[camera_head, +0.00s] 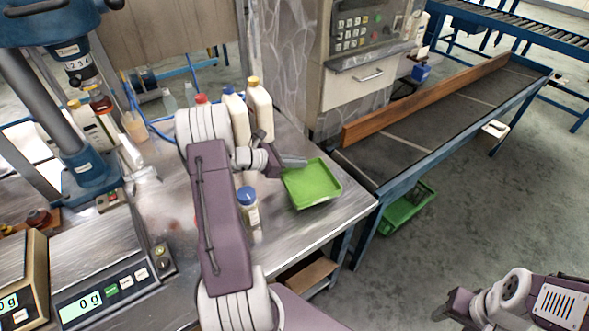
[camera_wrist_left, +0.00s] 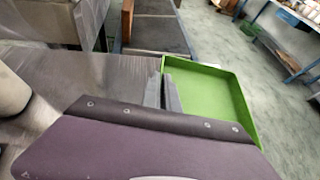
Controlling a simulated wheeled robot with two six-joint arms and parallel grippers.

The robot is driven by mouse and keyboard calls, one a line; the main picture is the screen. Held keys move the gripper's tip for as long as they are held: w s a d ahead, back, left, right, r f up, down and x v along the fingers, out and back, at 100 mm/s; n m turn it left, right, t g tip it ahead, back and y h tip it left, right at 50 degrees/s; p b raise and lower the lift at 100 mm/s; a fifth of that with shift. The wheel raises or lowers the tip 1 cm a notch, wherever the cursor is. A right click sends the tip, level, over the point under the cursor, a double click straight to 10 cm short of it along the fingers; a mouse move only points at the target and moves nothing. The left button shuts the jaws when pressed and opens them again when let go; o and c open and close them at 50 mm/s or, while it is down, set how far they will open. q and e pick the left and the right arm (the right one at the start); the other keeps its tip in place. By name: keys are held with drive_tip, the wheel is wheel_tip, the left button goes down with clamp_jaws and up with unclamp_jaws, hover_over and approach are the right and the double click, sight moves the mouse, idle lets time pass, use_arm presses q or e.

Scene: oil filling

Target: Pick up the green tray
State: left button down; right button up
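The green tray (camera_head: 312,186) is a shallow open box near the right front corner of the metal table. It is empty and looks flat on the tabletop. In the left wrist view the tray (camera_wrist_left: 215,95) is right of centre, with its near part hidden by my gripper body. My left gripper (camera_head: 294,162) is at the tray's back left side. In the wrist view its fingers (camera_wrist_left: 163,90) are close together on the tray's left wall, one on each side. My right gripper (camera_head: 447,308) is at the lower right, away from the tray; its opening is unclear.
A blue-capped bottle (camera_head: 248,208) stands left of the tray, beside my left arm. White bottles (camera_head: 260,110) stand behind the gripper. Scales (camera_head: 105,285) are at the front left. A conveyor (camera_head: 430,125) lies to the right, with another green tray (camera_head: 408,208) beneath it.

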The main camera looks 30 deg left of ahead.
use_arm(q)
drive_tip(key=d+r, duration=0.2)
drive_tip(key=d, duration=0.1)
drive_tip(key=w+d+r, duration=0.1)
drive_tip(key=d+r, duration=0.1)
drive_tip(key=d, duration=0.2)
drive_tip(key=w+d+r, duration=0.1)
drive_tip(key=d+r, duration=0.1)
drive_tip(key=d, duration=0.1)
drive_tip(key=shift+d, duration=0.15)
